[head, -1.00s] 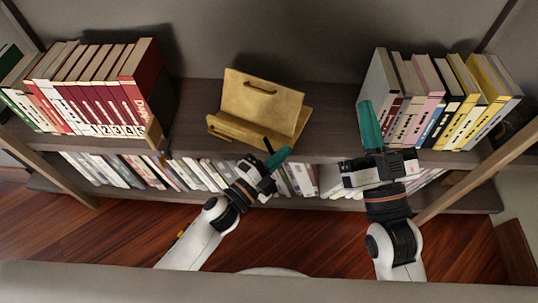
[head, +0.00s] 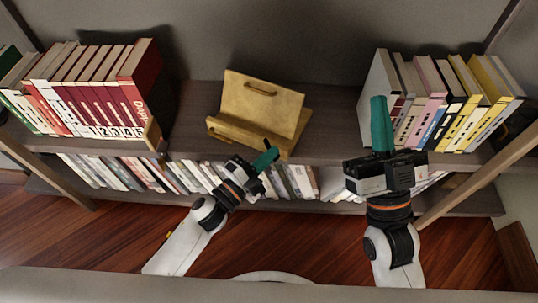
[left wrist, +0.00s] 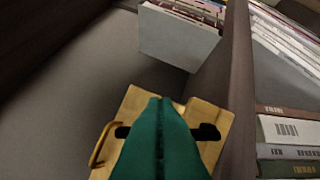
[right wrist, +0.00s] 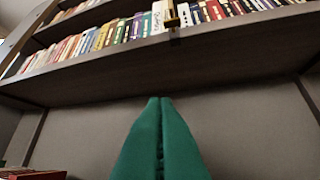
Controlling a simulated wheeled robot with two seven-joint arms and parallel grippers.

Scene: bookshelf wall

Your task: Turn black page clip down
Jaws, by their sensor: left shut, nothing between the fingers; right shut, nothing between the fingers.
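A tan book stand (head: 262,98) with a slot handle in its back panel stands on the upper shelf. A small black clip (head: 267,144) sticks up at its front ledge, close beside my left fingertips. In the left wrist view, two black pieces (left wrist: 122,132) (left wrist: 207,132) show on the stand (left wrist: 133,103), one on each side of my fingers. My left gripper (head: 272,153) is shut and empty at the stand's front right; contact with the clip cannot be told. My right gripper (head: 379,102) is shut and empty, its fingers in front of the right-hand books.
Numbered dark red books (head: 112,95) stand left of the stand, and yellow, pink and grey books (head: 440,95) stand right. The lower shelf holds a row of books (head: 180,177). Bare shelf top (head: 335,110) lies between the stand and the right books.

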